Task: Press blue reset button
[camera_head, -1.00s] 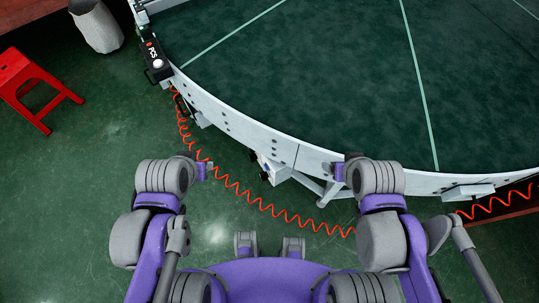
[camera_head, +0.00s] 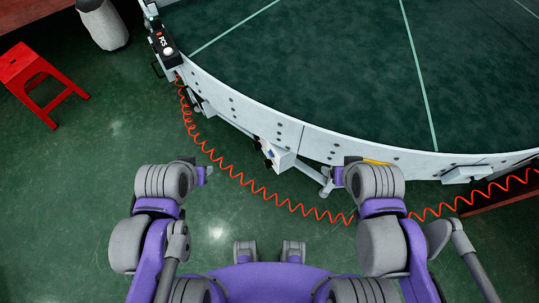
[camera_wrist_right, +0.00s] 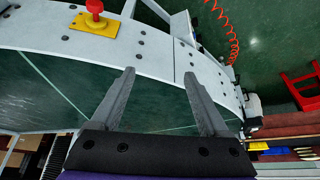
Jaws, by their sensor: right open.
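A small white box (camera_head: 284,157) hangs on the outer wall of the curved conveyor (camera_head: 250,113), with a small bluish spot (camera_head: 270,153) on it. I cannot tell for sure that this spot is the blue button. My left gripper (camera_head: 205,175) is left of and nearer than the box, small and turned, and its jaws are not readable. My right gripper (camera_head: 336,177) is to the right of the box, partly hidden by its wrist. In the right wrist view my right gripper (camera_wrist_right: 158,75) is open and empty, its fingers spread in front of the conveyor's rim.
A red button (camera_wrist_right: 95,7) on a yellow plate (camera_wrist_right: 96,24) is on the conveyor wall. A black control box (camera_head: 164,45) sits at the conveyor's left edge. An orange coiled cable (camera_head: 240,178) runs below the conveyor. A red stool (camera_head: 40,80) stands left; green floor lies between.

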